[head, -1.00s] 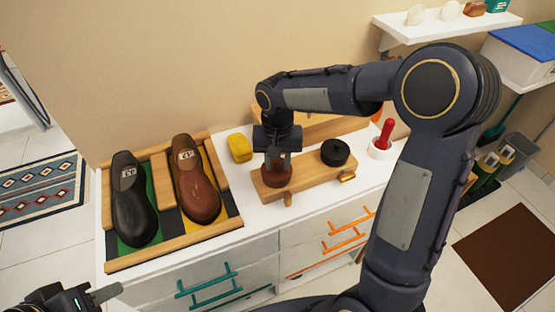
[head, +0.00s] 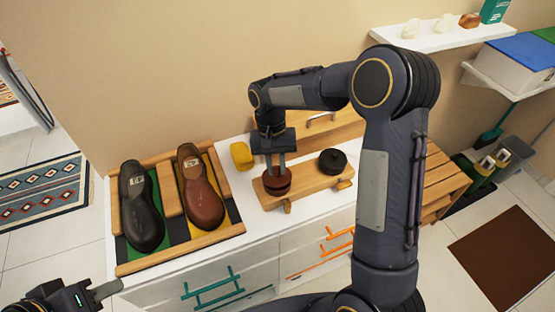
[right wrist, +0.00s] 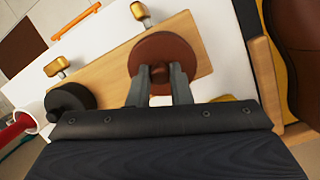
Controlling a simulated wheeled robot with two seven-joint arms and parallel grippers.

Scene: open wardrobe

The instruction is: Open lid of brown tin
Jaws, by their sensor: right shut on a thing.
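The brown tin (head: 279,188) stands on the wooden block (head: 310,187) on the white cabinet top, left of the black tin (head: 332,161). My right gripper (head: 275,174) points down over the brown tin. In the right wrist view its two fingers (right wrist: 160,84) are closed on the small knob of the round brown lid (right wrist: 163,52). In the head view the lid looks slightly raised and shifted from the tin's lower part. My left gripper (head: 108,290) is at the bottom left, away from the tin; only part of it shows.
A shoe tray (head: 180,258) with a black shoe (head: 141,215) and a brown shoe (head: 201,195) lies to the left. A yellow sponge (head: 241,155) is behind the block. Brass knobs (head: 344,184) stick out of its front. A red-handled item (right wrist: 15,127) shows in the right wrist view.

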